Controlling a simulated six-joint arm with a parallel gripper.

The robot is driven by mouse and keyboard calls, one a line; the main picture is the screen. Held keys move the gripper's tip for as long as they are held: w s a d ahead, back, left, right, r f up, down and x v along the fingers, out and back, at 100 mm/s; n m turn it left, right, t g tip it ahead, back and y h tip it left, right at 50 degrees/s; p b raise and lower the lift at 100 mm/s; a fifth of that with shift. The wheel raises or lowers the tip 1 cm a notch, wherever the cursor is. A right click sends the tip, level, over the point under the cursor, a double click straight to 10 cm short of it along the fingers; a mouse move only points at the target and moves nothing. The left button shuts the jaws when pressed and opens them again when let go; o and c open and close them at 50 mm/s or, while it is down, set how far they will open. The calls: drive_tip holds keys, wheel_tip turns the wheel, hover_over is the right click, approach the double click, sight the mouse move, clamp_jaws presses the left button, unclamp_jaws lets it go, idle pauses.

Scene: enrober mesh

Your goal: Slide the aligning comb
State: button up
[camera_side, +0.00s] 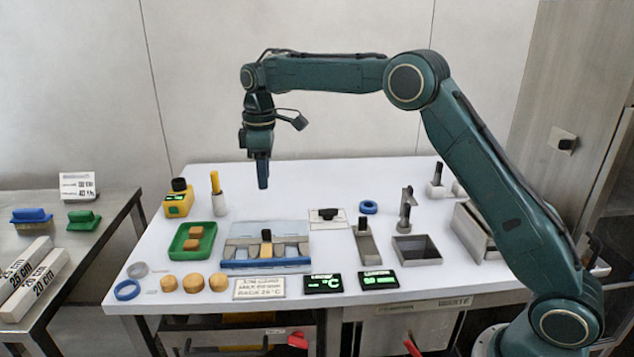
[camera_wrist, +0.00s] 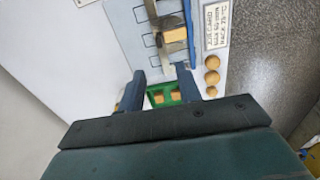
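My gripper (camera_side: 263,186) hangs pointing down, high above the back of the white table, and holds nothing. In the wrist view its two fingers stand wide apart (camera_wrist: 160,72). A flat board with pale lanes (camera_side: 238,233) lies on the table, with a blue strip along its front edge. A tan block (camera_side: 267,251) and an upright black knob (camera_side: 266,235) are in its middle lane. The board shows at the top of the wrist view (camera_wrist: 129,22), with a grey bar across it. I cannot tell for certain which part is the aligning comb.
A green tray (camera_side: 177,254) with tan blocks stands left of the board. Several round tan pieces (camera_side: 194,281), a label card (camera_side: 259,288) and two black displays (camera_side: 323,283) line the front. A yellow-handled tool (camera_side: 215,184) stands behind. Open bins are at the right.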

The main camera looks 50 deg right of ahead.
sight(266, 230)
drive_tip(key=shift+w+f, duration=0.4)
drive_tip(key=shift+f, duration=0.2)
wheel_tip(266, 230, down, 14)
drive_tip(key=shift+r, duration=0.1)
idle(0.5)
drive_tip(key=shift+c, duration=0.2)
clamp_jaws()
